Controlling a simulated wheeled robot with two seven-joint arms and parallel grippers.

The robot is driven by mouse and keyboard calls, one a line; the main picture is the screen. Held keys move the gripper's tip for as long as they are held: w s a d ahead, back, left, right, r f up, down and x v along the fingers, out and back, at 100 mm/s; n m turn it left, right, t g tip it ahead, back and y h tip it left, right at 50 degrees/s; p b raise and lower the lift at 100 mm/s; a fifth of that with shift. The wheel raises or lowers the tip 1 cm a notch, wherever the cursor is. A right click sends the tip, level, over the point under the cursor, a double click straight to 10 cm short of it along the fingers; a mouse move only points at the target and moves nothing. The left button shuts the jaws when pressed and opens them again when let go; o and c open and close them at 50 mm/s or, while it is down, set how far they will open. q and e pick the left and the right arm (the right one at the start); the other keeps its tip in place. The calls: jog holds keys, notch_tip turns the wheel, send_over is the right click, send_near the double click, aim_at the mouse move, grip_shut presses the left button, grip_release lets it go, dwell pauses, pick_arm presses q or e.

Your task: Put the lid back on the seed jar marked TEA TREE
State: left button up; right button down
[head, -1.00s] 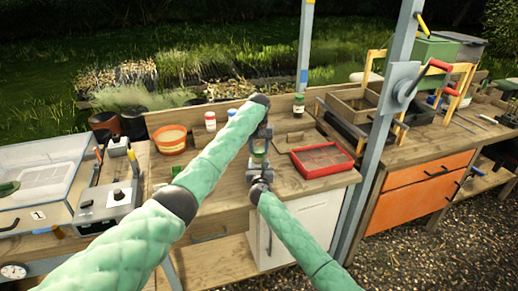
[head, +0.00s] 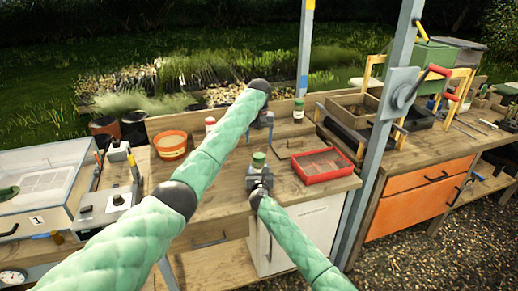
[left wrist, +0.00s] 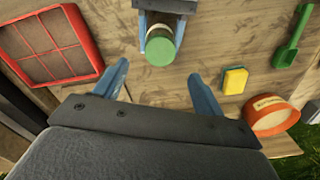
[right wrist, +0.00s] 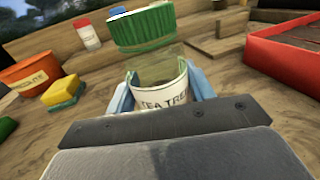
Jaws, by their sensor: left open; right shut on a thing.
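The jar marked TEA TREE (right wrist: 165,97) is a clear glass jar with a white label. My right gripper (head: 259,178) is shut around its body near the bench's front edge; the gripper also shows in the right wrist view (right wrist: 160,92). A green ribbed lid (right wrist: 142,28) sits over the jar's mouth; whether it is fully seated I cannot tell. The lid also shows in the head view (head: 258,160) and the left wrist view (left wrist: 160,52). My left gripper (left wrist: 158,72) is open and empty, above and behind the jar, apart from the lid.
A red tray (head: 322,177) lies right of the jar. An orange pot (head: 171,156) stands at the left. Another green-lidded jar (head: 299,103) stands at the back, and a red-lidded one (right wrist: 88,43) too. A yellow sponge (left wrist: 235,80) and green scoop (left wrist: 290,40) lie on the bench.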

pick_arm(q)
jog(key=shift+r, duration=2.25)
pick_arm(e)
jog(key=shift+c, duration=2.4)
grip_release()
jog(key=shift+s, duration=0.1)
jog(key=shift+s+f, duration=0.1)
jog(key=shift+s, duration=0.2)
pick_arm(q)
jog(key=shift+f+b, duration=0.7)
pick_arm(e)
jog(key=shift+s+d, duration=0.15)
jog(key=shift+s, duration=3.35)
